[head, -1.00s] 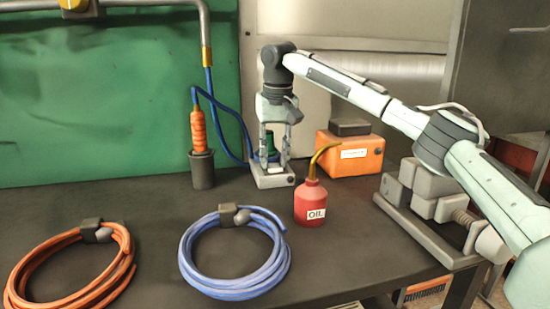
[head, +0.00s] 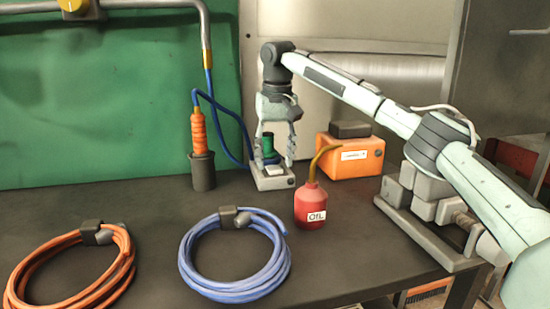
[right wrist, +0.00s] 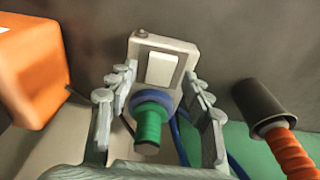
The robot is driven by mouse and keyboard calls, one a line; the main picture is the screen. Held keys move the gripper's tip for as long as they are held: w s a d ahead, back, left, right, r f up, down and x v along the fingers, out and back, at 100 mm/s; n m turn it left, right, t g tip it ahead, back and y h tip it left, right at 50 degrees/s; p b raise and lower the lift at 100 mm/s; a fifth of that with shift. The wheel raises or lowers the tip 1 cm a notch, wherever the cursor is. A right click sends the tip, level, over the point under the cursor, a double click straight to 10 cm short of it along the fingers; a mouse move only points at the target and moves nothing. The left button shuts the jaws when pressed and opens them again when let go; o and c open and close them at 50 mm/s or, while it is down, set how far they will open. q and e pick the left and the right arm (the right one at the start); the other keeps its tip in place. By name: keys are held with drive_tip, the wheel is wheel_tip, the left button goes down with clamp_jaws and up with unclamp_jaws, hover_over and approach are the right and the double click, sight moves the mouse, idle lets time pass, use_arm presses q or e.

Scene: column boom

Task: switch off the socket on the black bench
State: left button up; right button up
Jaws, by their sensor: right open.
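The socket (head: 272,181) is a light grey box on the black bench (head: 150,222), near its back edge. In the right wrist view the socket (right wrist: 185,57) shows a white rocker switch (right wrist: 161,70) and a small reddish-brown dot at a corner. A green plug (right wrist: 148,125) with a blue collar sits in it, with a blue cable. My right gripper (head: 277,150) points down above the socket. It is open, its fingers (right wrist: 158,112) on either side of the plug in the wrist view, with nothing held. Whether a finger touches the plug is unclear. My left gripper is not in view.
A red oil can (head: 311,205) stands close in front and right of the socket. An orange box (head: 350,156) is behind it. An orange-handled tool (head: 198,135) stands in a dark cup (head: 203,171) at left. Blue (head: 235,285) and orange (head: 70,290) coils lie in front.

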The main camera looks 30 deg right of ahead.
sight(276, 170)
wheel_tip(276, 170, up, 12)
drive_tip(key=s, duration=0.1)
drive_tip(key=shift+s+a+f, duration=0.15)
drive_tip(key=shift+s+f, duration=0.05)
drive_tip(key=shift+s, duration=0.05)
idle(0.5)
